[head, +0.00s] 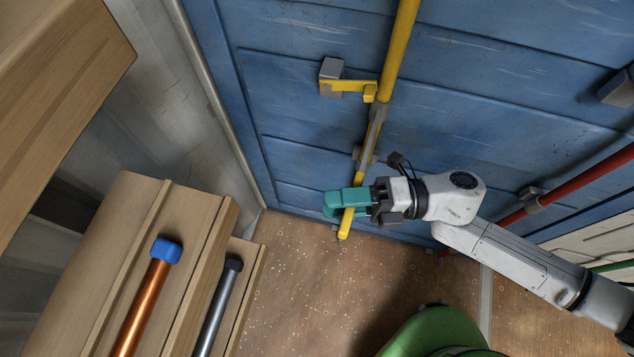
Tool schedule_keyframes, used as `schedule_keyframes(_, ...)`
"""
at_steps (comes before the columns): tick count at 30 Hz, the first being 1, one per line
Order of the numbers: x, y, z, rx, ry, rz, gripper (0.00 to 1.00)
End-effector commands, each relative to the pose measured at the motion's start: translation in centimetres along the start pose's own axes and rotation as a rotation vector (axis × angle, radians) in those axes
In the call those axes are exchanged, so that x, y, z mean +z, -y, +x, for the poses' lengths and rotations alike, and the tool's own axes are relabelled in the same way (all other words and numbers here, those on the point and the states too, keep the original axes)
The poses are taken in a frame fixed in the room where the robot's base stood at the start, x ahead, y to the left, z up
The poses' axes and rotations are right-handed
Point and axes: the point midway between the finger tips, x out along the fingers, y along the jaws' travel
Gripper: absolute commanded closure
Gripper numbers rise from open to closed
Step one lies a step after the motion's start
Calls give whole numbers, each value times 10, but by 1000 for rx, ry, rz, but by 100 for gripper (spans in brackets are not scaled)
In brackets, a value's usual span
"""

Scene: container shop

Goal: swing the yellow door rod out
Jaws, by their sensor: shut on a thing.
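The yellow door rod (398,50) runs down the face of the blue door (290,110). Its handle part hangs down and leans slightly left, with its yellow lower end (344,230) showing below my gripper (346,199). My gripper, with teal fingers, is shut around the lower part of the yellow rod. A yellow bracket (345,86) with a grey block sits at the rod's middle. The part of the rod between the fingers is hidden.
A red rod (595,178) crosses the door at the right. Wooden shelves (190,215) at the lower left hold an orange bar with a blue cap (166,250) and a grey bar (215,305). A grey wall stands left of the door. Speckled brown floor (300,285) is open below my gripper.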

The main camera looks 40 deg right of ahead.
Motion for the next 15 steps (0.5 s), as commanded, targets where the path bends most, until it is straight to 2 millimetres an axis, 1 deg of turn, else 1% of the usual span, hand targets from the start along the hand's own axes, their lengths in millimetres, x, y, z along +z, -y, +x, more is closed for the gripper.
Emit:
schedule_keyframes(3, 0, 1, -10, -3, -33, 0, 100)
schedule_keyframes(6, 0, 1, -16, -2, -50, 0, 100)
schedule_keyframes(15, -1, 1, -20, -2, -66, 0, 100)
